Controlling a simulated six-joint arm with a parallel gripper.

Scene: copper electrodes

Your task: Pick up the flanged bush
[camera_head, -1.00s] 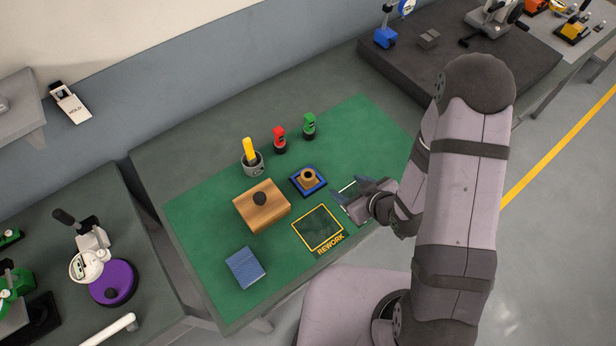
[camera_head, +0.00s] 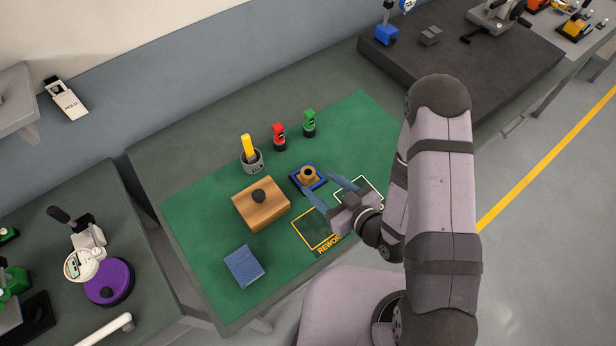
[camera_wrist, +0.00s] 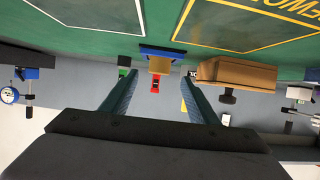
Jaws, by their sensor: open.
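The flanged bush (camera_head: 308,174) is a tan, copper-coloured ring with a dark bore. It sits on a blue square base (camera_head: 320,186) on the green mat. My gripper (camera_head: 322,187) is open and empty, low over the mat, with its blue-grey fingers pointing toward the bush from its lower right. In the head view I cannot tell whether a finger touches the base. In the wrist view the bush (camera_wrist: 161,65) and its blue base (camera_wrist: 162,52) lie ahead, between the two spread fingers and apart from them.
A wooden block with a dark knob (camera_head: 261,205) stands left of the bush. A grey cup with a yellow item (camera_head: 252,159), a red item (camera_head: 279,134) and a green item (camera_head: 309,122) stand behind. A blue block (camera_head: 244,267) is at front left. The yellow rework outline (camera_head: 300,232) looks empty.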

